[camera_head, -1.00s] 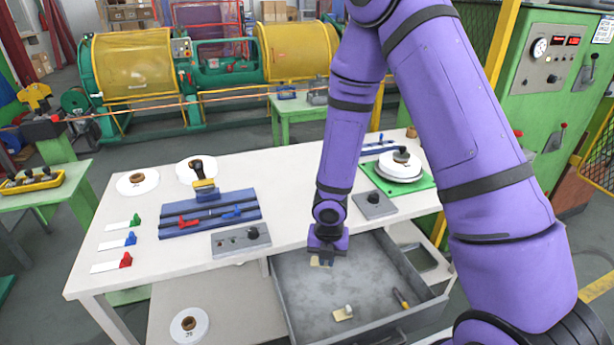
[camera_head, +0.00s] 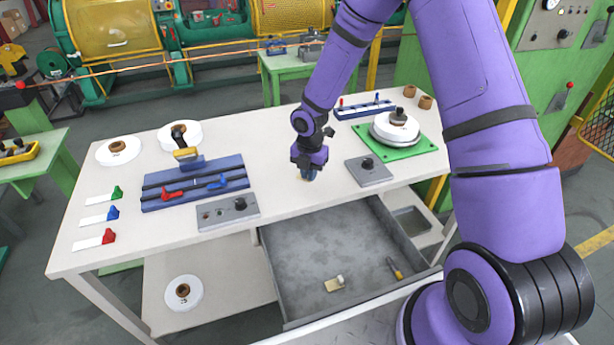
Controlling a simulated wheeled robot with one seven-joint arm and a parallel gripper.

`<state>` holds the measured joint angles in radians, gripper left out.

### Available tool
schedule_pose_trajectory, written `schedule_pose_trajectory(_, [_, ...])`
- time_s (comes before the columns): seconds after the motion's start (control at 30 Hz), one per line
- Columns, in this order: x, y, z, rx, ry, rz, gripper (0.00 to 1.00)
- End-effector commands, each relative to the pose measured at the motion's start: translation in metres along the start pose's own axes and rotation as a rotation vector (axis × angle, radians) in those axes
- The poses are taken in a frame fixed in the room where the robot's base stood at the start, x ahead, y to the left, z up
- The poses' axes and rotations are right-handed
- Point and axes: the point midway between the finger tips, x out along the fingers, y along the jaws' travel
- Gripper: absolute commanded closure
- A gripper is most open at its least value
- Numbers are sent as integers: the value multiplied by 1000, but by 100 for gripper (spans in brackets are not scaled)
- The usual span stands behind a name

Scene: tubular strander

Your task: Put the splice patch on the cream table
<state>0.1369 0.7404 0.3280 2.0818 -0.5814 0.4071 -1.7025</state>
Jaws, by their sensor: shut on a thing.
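My gripper (camera_head: 308,174) is at the surface of the cream table (camera_head: 285,195), or just above it, pointing down. It is shut on a small tan piece, the splice patch (camera_head: 306,179), which is mostly hidden by the jaws. I cannot tell whether the patch touches the tabletop. It is between the blue fixture and the grey plate with a black knob.
The open grey drawer (camera_head: 330,250) below holds a tan piece with a white knob (camera_head: 335,284) and a yellow-handled tool (camera_head: 394,268). The blue fixture (camera_head: 195,184), grey block (camera_head: 228,211), knobbed plate (camera_head: 368,171) and green mat (camera_head: 425,145) surround the gripper, with bare tabletop between.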

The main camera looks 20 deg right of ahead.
Motion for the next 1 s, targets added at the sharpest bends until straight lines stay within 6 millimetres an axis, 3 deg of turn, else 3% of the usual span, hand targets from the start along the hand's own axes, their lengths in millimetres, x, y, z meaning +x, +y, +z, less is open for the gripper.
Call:
schedule_pose_trajectory(0.2, [2,15,17,-2,0,0,100])
schedule_pose_trajectory(0.57, [36,15,17,-3,1,-2,100])
schedule_pose_trajectory(0.93, [40,15,17,-1,0,-1,100])
schedule_pose_trajectory(1.0, [40,15,18,-1,0,0,77])
